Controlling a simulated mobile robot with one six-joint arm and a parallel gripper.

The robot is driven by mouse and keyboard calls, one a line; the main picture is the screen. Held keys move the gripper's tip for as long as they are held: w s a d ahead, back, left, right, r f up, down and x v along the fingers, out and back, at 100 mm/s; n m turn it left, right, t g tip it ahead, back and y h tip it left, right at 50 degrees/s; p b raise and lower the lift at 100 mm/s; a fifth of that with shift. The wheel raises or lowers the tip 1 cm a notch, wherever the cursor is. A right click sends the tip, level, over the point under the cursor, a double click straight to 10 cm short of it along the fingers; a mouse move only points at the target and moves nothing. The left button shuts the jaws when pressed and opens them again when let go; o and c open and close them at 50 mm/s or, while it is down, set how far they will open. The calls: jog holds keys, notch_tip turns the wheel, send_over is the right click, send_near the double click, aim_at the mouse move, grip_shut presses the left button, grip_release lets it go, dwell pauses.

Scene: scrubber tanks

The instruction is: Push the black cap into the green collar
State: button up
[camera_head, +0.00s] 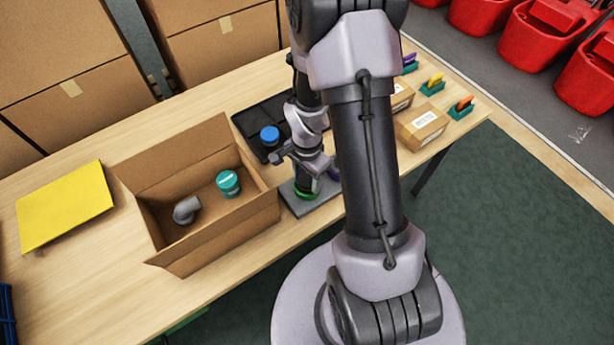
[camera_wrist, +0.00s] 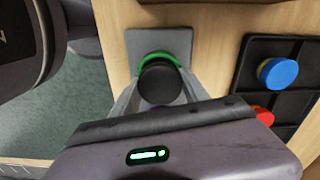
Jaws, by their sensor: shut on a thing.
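The black cap (camera_wrist: 160,84) is between the two fingers of my gripper (camera_wrist: 159,92) in the wrist view, and the gripper is shut on it. The green collar (camera_wrist: 170,58) shows as a ring behind the cap, on a grey plate. The cap covers most of the collar's opening, so I cannot tell whether it is above the collar or partly in it. In the head view my gripper (camera_head: 306,178) is right over the green collar (camera_head: 303,195), and the cap is hard to make out there.
A black tray (camera_wrist: 262,103) with a blue cap (camera_wrist: 278,73) and a red cap (camera_wrist: 263,115) lies beside the grey plate (camera_wrist: 135,42). A purple part (camera_head: 333,173) is close to the gripper. An open cardboard box (camera_head: 225,235) with a teal-lidded part and a grey elbow stands left.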

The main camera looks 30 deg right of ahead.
jog(key=shift+f+b, duration=0.45)
jog(key=shift+s+a, duration=0.1)
jog(key=shift+s, duration=0.1)
dwell(0.7)
